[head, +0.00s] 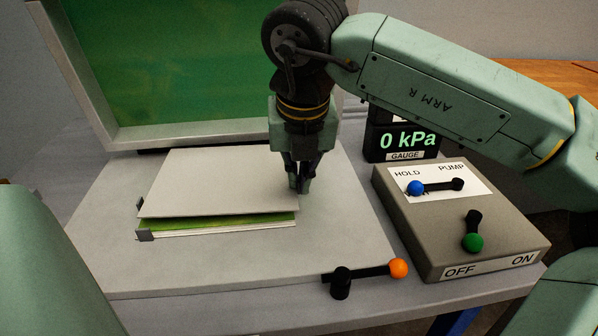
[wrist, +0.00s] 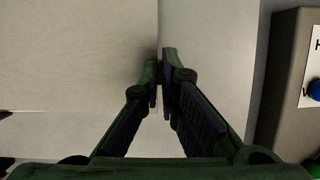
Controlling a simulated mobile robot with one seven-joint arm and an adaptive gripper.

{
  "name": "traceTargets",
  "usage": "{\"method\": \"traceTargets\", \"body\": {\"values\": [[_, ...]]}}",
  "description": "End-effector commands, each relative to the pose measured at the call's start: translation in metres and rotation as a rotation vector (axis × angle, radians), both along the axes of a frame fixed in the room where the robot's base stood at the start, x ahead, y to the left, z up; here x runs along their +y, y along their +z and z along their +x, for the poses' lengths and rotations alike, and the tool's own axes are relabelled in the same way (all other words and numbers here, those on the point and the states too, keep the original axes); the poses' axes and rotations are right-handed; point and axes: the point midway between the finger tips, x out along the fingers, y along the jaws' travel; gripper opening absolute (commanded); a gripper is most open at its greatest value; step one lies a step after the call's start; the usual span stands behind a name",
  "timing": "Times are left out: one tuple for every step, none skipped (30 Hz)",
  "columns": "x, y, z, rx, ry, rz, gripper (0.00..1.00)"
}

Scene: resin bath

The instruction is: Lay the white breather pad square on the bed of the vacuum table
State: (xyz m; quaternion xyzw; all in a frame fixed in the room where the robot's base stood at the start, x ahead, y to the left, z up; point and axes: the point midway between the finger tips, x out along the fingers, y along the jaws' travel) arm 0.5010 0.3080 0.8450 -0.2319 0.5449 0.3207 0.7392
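The pale, off-white breather pad (head: 215,182) lies flat or nearly flat over a stack on the vacuum table's bed (head: 350,235). A green sheet (head: 225,222) and a thin white layer below it show along the pad's front edge. My gripper (head: 303,187) points down at the pad's right edge. In the wrist view my fingertips (wrist: 161,66) are close together with the edge of the pad (wrist: 75,60) between them, so they look shut on it. The far side of the stack is hidden under the pad.
Small dark stops (head: 144,235) stand at the stack's left front corner. The green-paned lid (head: 180,60) stands open behind. At right are the gauge reading 0 kPa (head: 405,141), the control box (head: 420,215) and an orange-knobbed lever (head: 397,268). The bed's front is clear.

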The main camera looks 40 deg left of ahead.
Motion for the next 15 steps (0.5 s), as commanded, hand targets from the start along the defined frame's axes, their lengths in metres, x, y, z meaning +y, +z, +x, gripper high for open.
{"method": "traceTargets", "body": {"values": [[0.0, -0.003, 0.0, 0.0, 0.0, 0.0, 0.0], [0.0, -0.005, 0.0, 0.0, 0.0, 0.0, 0.0], [0.0, -0.006, 0.0, 0.0, 0.0, 0.0, 0.0], [0.0, -0.007, 0.0, 0.0, 0.0, 0.0, 0.0], [0.0, -0.008, 0.0, 0.0, 0.0, 0.0, 0.0], [0.0, -0.009, 0.0, 0.0, 0.0, 0.0, 0.0], [0.0, -0.01, 0.0, 0.0, 0.0, 0.0, 0.0], [0.0, -0.011, 0.0, 0.0, 0.0, 0.0, 0.0], [0.0, -0.013, 0.0, 0.0, 0.0, 0.0, 0.0], [0.0, -0.014, 0.0, 0.0, 0.0, 0.0, 0.0], [0.0, -0.015, 0.0, 0.0, 0.0, 0.0, 0.0], [0.0, -0.016, 0.0, 0.0, 0.0, 0.0, 0.0], [0.0, -0.017, 0.0, 0.0, 0.0, 0.0, 0.0], [0.0, -0.018, 0.0, 0.0, 0.0, 0.0, 0.0], [0.0, -0.02, 0.0, 0.0, 0.0, 0.0, 0.0]]}}
